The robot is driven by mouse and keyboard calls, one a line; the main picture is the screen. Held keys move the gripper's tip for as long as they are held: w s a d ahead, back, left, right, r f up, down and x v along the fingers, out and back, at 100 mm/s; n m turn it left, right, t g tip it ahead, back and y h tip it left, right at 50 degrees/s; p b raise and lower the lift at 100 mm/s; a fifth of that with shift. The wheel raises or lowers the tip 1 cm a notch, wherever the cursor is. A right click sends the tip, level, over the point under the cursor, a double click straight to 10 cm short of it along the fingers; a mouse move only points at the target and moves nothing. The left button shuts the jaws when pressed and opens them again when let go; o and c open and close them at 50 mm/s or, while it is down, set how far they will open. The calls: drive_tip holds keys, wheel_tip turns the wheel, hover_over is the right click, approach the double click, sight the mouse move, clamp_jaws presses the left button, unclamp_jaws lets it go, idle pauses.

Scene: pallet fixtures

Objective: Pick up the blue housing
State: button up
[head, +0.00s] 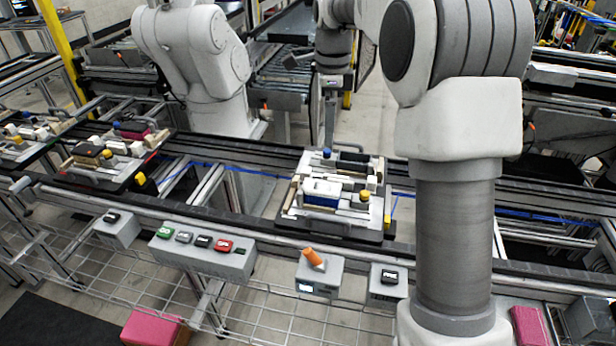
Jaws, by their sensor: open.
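The blue housing (321,198) is a small box with blue sides and a white top. It sits on the fixture pallet (297,216) right of the middle of the head view, among white and beige blocks. My arm rises in the right foreground, and its far links (335,43) come down at the upper middle, behind and above the pallet. My gripper at that end is small and hard to make out against the conveyor behind it. It is open and apart from the housing.
A yellow-capped peg (364,196) and a blue knob (327,153) stand close to the housing. A second loaded pallet (75,176) is at left. Another white robot arm (195,60) stands behind.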

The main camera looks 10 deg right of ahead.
wheel_tip(320, 180, down, 2)
drive_tip(key=w+f+m, duration=0.1)
drive_tip(key=w, duration=0.1)
hover_over(321, 186)
drive_tip(key=shift+m+g, duration=0.3)
drive_tip(key=shift+m, duration=0.1)
wheel_tip(321, 186, down, 12)
drive_tip(key=shift+d, duration=0.1)
drive_tip(key=shift+f, duration=2.75)
drive_tip(key=shift+c, duration=0.3)
drive_tip(key=c, duration=1.5)
